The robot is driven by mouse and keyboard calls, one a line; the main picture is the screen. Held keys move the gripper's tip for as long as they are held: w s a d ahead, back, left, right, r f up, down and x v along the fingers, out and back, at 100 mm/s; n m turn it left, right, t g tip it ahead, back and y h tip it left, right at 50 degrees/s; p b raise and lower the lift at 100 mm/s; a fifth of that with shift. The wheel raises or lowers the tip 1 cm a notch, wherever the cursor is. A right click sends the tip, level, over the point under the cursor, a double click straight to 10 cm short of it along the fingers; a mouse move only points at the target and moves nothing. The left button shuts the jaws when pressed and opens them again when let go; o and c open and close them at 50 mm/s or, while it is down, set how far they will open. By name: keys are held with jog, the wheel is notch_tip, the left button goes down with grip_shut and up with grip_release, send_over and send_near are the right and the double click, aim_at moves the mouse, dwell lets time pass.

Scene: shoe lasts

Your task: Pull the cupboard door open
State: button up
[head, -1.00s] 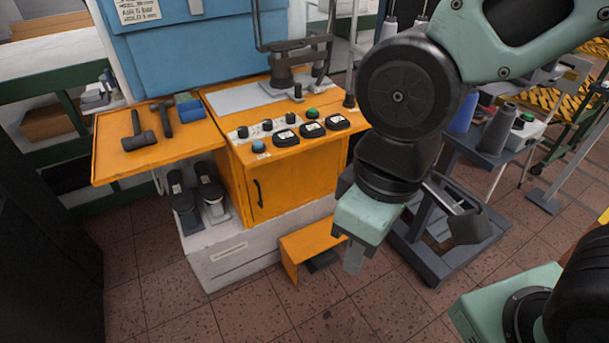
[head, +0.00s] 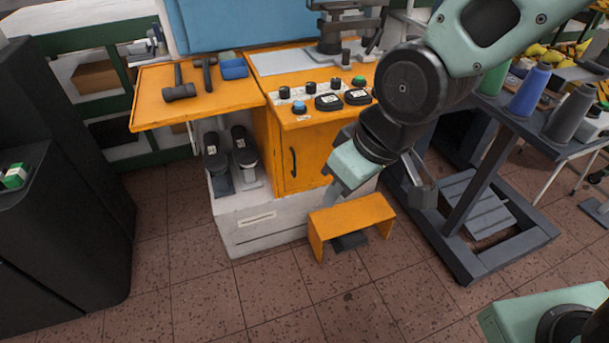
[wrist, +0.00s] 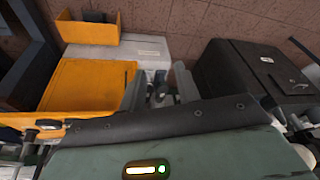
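The orange cupboard door (head: 310,140) is shut on the front of the orange workstation, above a white base. Its dark upright bar handle (head: 293,162) is on the door's left side. My gripper (head: 332,194) is to the right of the handle and lower in the head view, apart from it. In the wrist view, the two grey fingers of my gripper (wrist: 160,92) are spread with nothing held between them. The orange door (wrist: 90,88) lies left of the fingers there. The left finger is close to the door's edge in that picture, and the handle is hard to make out.
An orange step stool (head: 350,214) stands on the floor before the door. A dark trolley (head: 480,225) with thread cones is to the right. A black cabinet (head: 70,200) stands at left. Orange side shelf (head: 215,105) holds hammers.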

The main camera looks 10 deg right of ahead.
jog(key=w+a+f+t+y+b, duration=0.2)
jog(key=w+a+f+t+b, duration=0.15)
jog(key=w+f+b, duration=0.75)
jog(key=m+t+y+b, duration=0.2)
jog(key=t+y+b, duration=0.1)
jog(key=t+b, duration=0.9)
send_near(295, 165)
jog(key=shift+g, duration=0.95)
jog(key=b+x, duration=0.3)
jog(key=x, duration=0.1)
jog(key=r+b+x, duration=0.1)
jog(key=b+x, duration=0.1)
jog(key=shift+w+b, duration=0.35)
jog(key=shift+w, duration=0.15)
jog(key=shift+w+a+r, duration=0.15)
jog(key=shift+w+a, duration=0.05)
jog(key=shift+w, duration=0.35)
grip_shut()
